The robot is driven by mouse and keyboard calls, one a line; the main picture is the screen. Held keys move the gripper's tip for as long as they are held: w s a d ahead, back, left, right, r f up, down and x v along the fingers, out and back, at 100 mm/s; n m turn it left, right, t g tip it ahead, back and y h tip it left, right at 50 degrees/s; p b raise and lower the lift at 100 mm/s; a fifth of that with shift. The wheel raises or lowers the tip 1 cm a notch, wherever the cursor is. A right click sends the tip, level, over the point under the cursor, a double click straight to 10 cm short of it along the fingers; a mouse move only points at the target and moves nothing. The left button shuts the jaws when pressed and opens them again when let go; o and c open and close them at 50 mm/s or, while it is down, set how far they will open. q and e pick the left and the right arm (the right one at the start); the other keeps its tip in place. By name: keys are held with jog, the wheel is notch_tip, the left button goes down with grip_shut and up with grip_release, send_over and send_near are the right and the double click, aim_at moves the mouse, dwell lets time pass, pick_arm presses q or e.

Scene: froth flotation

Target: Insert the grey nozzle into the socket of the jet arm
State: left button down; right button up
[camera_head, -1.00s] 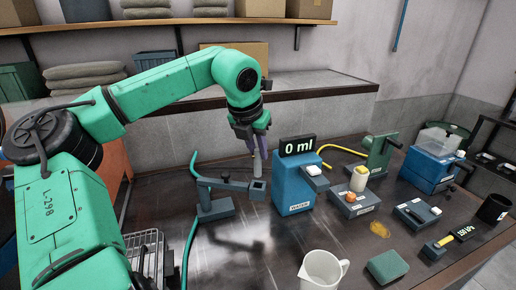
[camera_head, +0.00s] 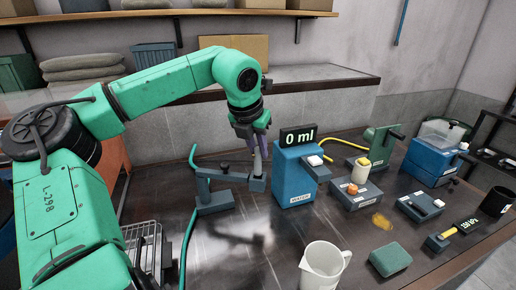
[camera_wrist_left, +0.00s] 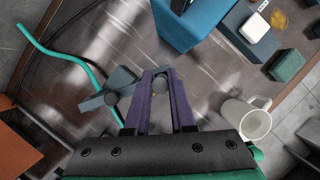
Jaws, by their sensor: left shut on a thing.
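The jet arm (camera_head: 228,176) is a dark blue-grey bar on a stand, with a square socket block (camera_head: 257,185) at its right end. My left gripper (camera_head: 260,153), with purple fingers, is directly above that block. It is shut on the grey nozzle (camera_head: 257,166), which points down, roughly upright. The nozzle's lower end meets the top of the socket block in the head view; how far it sits inside is hidden. In the left wrist view the nozzle (camera_wrist_left: 160,84) is between the fingertips, with the jet arm (camera_wrist_left: 116,88) to their left. My right gripper is not in view.
The blue water dispenser (camera_head: 294,180) with its "0 ml" display stands just right of the socket. A green hose (camera_head: 190,235) runs at the left. A white jug (camera_head: 322,268) and a green sponge (camera_head: 390,259) are nearer the front.

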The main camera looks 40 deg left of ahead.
pick_arm(q)
jog(key=shift+f, duration=0.1)
dwell(0.4)
jog(key=shift+f+b, duration=0.45)
jog(key=shift+b, duration=0.05)
dwell(0.7)
jog(key=shift+f+b, duration=1.3)
jog(key=shift+f, duration=0.15)
dwell(1.4)
jog(key=c, duration=0.7)
grip_release()
jog(key=v, duration=1.4)
jog(key=shift+s+r+b, duration=0.1)
jog(key=shift+r+b, duration=0.2)
